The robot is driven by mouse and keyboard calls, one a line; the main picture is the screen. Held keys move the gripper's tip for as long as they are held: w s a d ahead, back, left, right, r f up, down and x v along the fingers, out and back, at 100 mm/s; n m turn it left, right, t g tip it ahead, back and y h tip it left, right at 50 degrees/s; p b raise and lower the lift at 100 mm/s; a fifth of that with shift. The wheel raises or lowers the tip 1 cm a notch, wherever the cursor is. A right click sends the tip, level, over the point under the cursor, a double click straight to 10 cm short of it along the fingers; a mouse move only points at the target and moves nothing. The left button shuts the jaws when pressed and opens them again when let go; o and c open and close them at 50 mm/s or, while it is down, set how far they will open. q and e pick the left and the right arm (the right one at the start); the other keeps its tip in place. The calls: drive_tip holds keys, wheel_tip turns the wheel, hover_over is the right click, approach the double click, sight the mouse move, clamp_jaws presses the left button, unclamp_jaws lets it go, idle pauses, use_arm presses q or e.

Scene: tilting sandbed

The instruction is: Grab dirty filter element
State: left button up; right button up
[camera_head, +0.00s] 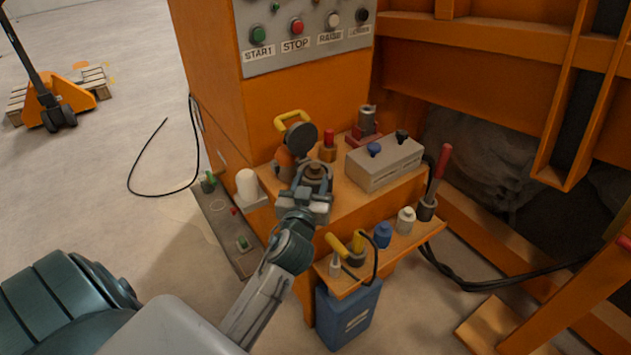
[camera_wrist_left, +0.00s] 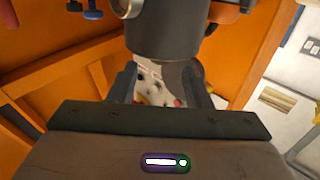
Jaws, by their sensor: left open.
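My left gripper (camera_head: 314,188) reaches in from the left to the small shelf on the orange machine. It is open. Its fingers (camera_wrist_left: 160,84) show in the left wrist view with a dark grey cylinder (camera_wrist_left: 164,36) just past their tips. In the head view a dark round part (camera_head: 316,172) shows just behind the gripper; it looks like the filter housing or the dirty element in it, and I cannot tell which. A white cylinder (camera_head: 247,186) stands on a side ledge to the left. My right gripper is out of view.
A grey box (camera_head: 385,164) with two knobs sits on the shelf's right. A button panel (camera_head: 300,36) is above.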

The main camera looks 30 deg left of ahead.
sight(314, 169)
use_arm(q)
drive_tip(key=x, duration=0.6)
drive_tip(key=shift+a, duration=0.1)
drive_tip(key=shift+r, duration=0.1)
drive_tip(key=shift+s, duration=0.1)
clamp_jaws()
